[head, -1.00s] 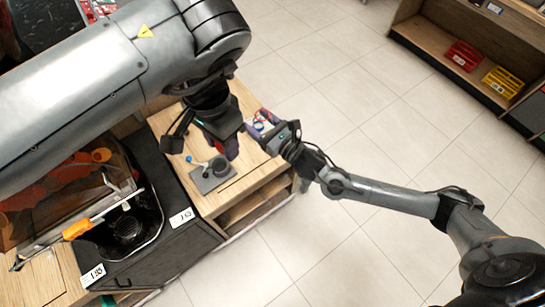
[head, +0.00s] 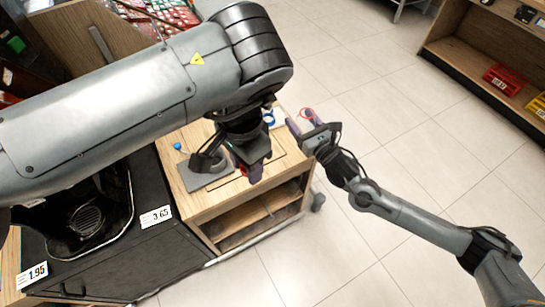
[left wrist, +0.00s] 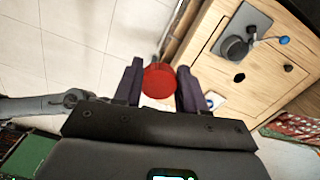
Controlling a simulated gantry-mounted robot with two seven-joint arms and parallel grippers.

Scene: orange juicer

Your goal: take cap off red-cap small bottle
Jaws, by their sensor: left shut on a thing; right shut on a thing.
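My left gripper (head: 252,172) hangs over the front of the small wooden cabinet. In the left wrist view its two dark fingers (left wrist: 158,95) are shut on a round red cap (left wrist: 158,80), seen face on. Whether any of the bottle is behind the cap is hidden. My right gripper (head: 300,127) is to the right of the left one and apart from it, off the cabinet's right side. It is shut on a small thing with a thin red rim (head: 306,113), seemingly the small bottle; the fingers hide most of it.
The wooden cabinet (head: 200,205) carries a grey stand (head: 205,178) with a blue-tipped part and a blue ring (head: 268,118). A black counter (head: 110,255) with price labels is at the left. Open tiled floor lies right of the cabinet.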

